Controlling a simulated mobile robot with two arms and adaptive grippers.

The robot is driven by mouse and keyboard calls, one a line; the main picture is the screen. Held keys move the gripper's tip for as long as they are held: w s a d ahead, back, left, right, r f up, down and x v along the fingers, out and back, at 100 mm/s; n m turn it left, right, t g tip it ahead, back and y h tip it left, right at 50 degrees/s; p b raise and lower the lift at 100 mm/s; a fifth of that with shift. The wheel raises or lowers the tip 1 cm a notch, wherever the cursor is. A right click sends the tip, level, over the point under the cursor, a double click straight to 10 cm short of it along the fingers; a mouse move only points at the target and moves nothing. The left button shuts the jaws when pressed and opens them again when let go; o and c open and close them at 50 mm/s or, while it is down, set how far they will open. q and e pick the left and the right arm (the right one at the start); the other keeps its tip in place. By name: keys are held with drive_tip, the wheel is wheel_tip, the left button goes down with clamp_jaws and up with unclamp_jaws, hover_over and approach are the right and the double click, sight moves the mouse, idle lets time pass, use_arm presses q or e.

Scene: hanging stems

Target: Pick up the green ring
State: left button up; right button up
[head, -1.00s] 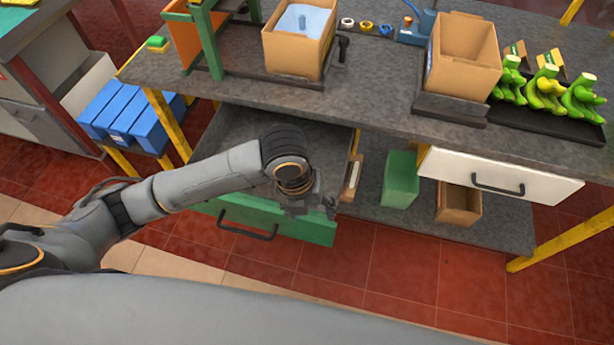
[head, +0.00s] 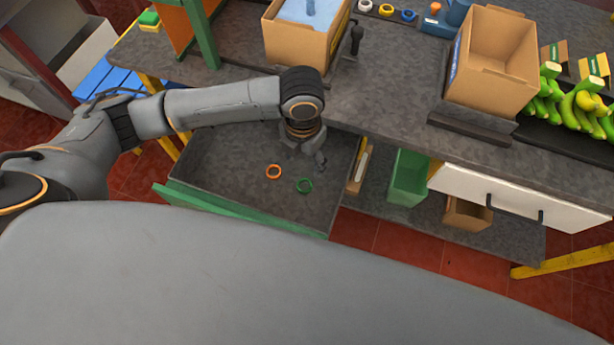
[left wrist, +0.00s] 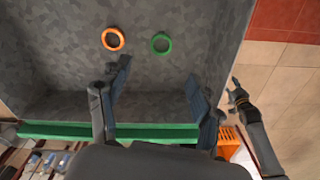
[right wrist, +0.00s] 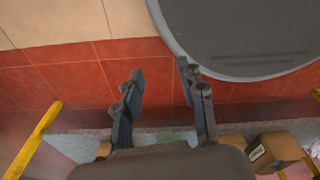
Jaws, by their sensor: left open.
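The green ring (head: 304,192) lies flat on the floor of an open grey drawer (head: 225,165) with a green front. It also shows in the left wrist view (left wrist: 160,53), beyond my fingertips. An orange ring (head: 274,178) lies to its left in the drawer. My left gripper (head: 314,158) is above the drawer's right part, pointing down. In the left wrist view (left wrist: 158,72) its fingers are apart with nothing between them. The green ring is clear of both fingers. My right gripper (right wrist: 160,70) is open and empty over the red tiled floor.
The grey tabletop (head: 385,95) overhangs the back of the drawer. On it stand two cardboard boxes (head: 495,60), small rings and bananas (head: 550,105). A green bin (head: 408,178) is on the shelf right of the drawer. A white drawer (head: 510,195) is further right.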

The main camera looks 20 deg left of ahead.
use_arm(q)
hover_over(303, 189)
wheel_tip(303, 189, down, 6)
drive_tip(key=shift+w+r, duration=0.1)
drive_tip(key=shift+w+f, duration=0.1)
drive_tip(key=shift+f, duration=0.15)
drive_tip(key=f, duration=0.2)
drive_tip(key=f+p, duration=0.1)
drive_tip(key=f, duration=0.1)
drive_tip(key=shift+s+d+f, duration=0.1)
drive_tip(key=shift+s, duration=0.1)
drive_tip(key=shift+f, duration=0.5)
use_arm(e)
drive_tip(key=shift+s+r, duration=0.3)
drive_tip(key=shift+s, duration=0.2)
drive_tip(key=shift+s+r, duration=0.25)
drive_tip(key=shift+s, duration=0.25)
use_arm(q)
drive_tip(key=c, duration=0.9)
use_arm(e)
drive_tip(key=shift+s+d, duration=0.1)
drive_tip(key=shift+s, duration=0.05)
